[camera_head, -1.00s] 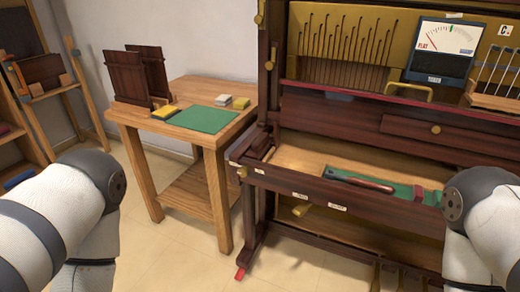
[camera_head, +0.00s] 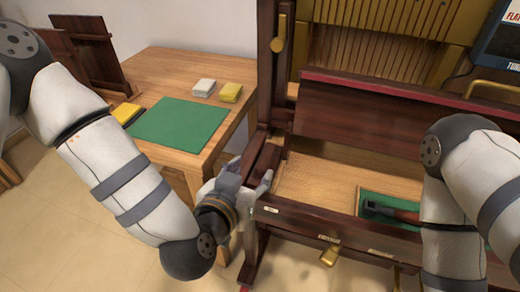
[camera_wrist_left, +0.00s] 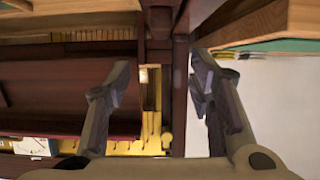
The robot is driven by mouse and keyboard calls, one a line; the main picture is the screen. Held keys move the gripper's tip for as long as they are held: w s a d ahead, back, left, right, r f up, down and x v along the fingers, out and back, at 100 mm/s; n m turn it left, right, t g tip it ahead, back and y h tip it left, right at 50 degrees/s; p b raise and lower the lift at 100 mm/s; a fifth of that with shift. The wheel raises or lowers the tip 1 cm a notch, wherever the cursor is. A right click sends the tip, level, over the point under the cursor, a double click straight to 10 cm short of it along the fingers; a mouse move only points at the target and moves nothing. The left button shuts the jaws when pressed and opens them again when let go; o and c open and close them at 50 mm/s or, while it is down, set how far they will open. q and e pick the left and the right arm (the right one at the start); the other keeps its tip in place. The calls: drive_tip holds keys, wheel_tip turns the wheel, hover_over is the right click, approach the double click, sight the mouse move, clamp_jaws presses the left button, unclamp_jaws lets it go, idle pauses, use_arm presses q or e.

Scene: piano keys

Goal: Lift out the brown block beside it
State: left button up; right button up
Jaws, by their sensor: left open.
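The piano (camera_head: 320,225) has a dark brown wooden block (camera_head: 267,158) at the left end of its open key bed, beside the upright post. My left gripper (camera_head: 254,180) is at this left corner, just in front of the block, and partly covers it. In the left wrist view my left gripper (camera_wrist_left: 163,85) has its two fingers spread wide with nothing held. Dark piano woodwork (camera_wrist_left: 180,100) shows between and beyond the fingers; I cannot tell there which part is the block. My right arm shows at the right, but its gripper is out of the picture.
A dark-handled tool (camera_head: 395,211) lies on green cloth in the key bed. The bed's left part is bare.

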sight(266, 156)
use_arm(q)
drive_tip(key=shift+w+d+f+b, duration=0.2)
drive_tip(key=shift+w+d+f, duration=0.15)
drive_tip(key=shift+w+f, duration=0.25)
drive_tip(key=shift+w+d+f+b, duration=0.15)
drive_tip(key=shift+w+d+f, duration=0.2)
drive_tip(key=shift+w, duration=0.3)
drive_tip(key=x, duration=0.4)
drive_tip(key=b+x, duration=0.1)
drive_tip(key=x, duration=0.1)
drive_tip(key=shift+w+a+f, duration=0.2)
drive_tip(key=shift+w+f, duration=0.1)
drive_tip(key=shift+f, duration=0.15)
drive_tip(key=shift+w, duration=0.25)
drive_tip(key=shift+r, duration=0.1)
use_arm(e)
drive_tip(key=shift+g, duration=0.4)
drive_tip(key=s+f, duration=0.2)
drive_tip(key=s, duration=0.1)
drive_tip(key=shift+s+d+f, duration=0.15)
drive_tip(key=shift+f, duration=0.1)
use_arm(q)
clamp_jaws()
